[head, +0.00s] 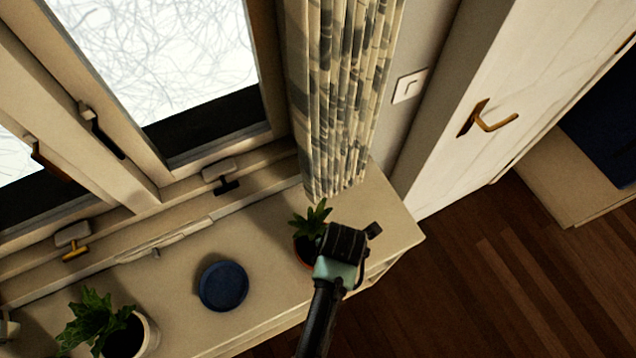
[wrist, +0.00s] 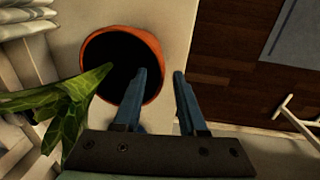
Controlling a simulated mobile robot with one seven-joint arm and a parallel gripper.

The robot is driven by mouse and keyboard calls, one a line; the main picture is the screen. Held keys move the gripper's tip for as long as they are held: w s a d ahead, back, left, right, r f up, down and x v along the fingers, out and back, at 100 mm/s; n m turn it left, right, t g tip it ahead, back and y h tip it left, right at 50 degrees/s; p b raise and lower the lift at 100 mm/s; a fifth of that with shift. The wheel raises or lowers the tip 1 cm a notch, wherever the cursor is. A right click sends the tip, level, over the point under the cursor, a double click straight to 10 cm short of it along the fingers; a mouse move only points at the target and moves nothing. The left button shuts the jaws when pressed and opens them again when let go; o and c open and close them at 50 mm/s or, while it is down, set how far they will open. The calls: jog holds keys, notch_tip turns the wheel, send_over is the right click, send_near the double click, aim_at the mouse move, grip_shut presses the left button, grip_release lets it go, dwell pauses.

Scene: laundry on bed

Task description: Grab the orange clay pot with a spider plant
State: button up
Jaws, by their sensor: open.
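The orange clay pot (wrist: 152,52) shows in the wrist view as an orange rim around a dark opening. Its spider plant (wrist: 72,105) spreads green leaves to the left. In the head view the plant (head: 311,220) stands on the sill top, and the pot (head: 301,250) is partly hidden behind my gripper. My gripper (wrist: 160,74) is open and empty. In the wrist view its left finger overlaps the pot's opening and its right finger is beyond the rim on the right. I cannot tell whether a finger touches the pot.
A blue round dish (head: 223,286) and a pale pot with a leafy plant (head: 92,318) stand farther left on the cabinet top (head: 185,320). A patterned curtain (head: 340,90) hangs just behind the orange pot. A window is behind, and a white door (head: 490,90) is at right.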

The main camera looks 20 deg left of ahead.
jog(key=shift+f, duration=0.15)
grip_shut()
dwell(1.4)
